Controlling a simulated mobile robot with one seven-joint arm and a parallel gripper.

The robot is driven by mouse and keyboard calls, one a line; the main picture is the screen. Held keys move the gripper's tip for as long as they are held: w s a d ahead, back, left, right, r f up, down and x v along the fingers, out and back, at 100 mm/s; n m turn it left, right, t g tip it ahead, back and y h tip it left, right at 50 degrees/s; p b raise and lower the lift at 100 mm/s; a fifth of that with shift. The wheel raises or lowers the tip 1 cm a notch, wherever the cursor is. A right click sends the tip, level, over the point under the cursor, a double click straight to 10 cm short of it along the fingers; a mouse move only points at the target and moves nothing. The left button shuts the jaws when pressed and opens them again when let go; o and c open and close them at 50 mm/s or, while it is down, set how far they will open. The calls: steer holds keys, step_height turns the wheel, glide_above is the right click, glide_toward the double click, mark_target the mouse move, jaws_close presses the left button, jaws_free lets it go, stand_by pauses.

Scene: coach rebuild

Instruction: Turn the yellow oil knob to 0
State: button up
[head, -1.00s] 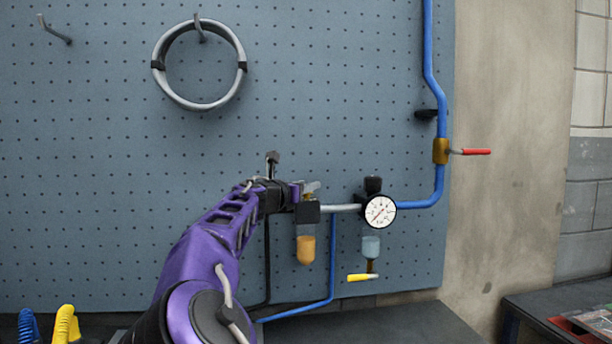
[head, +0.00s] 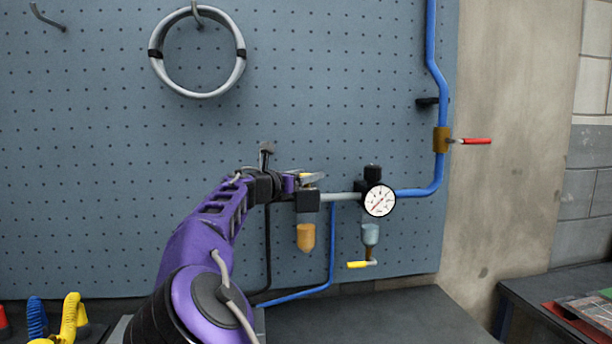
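The oil unit has a black body (head: 307,201) and an amber bowl (head: 306,236) hanging below it, on the pegboard. A small part of the yellow oil knob (head: 305,175) shows on top of the body, mostly hidden by my gripper. My gripper (head: 310,179) reaches in from the left at the knob's height, its grey fingers at the knob. Whether they touch or grip it is too small to tell. The knob's scale and setting cannot be read.
Right of the oil unit are a pressure gauge (head: 379,200), a clear bowl (head: 370,234) and a yellow lever (head: 358,265). A blue pipe (head: 439,100) with a red-handled valve (head: 474,141) runs up the right. A hose ring (head: 197,95) hangs above. The dark bench (head: 370,318) is clear below.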

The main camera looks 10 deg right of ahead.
steer(key=shift+s+a, duration=0.1)
steer(key=b+v, duration=0.1)
steer(key=v, duration=1.6)
steer(key=shift+s+r, duration=0.1)
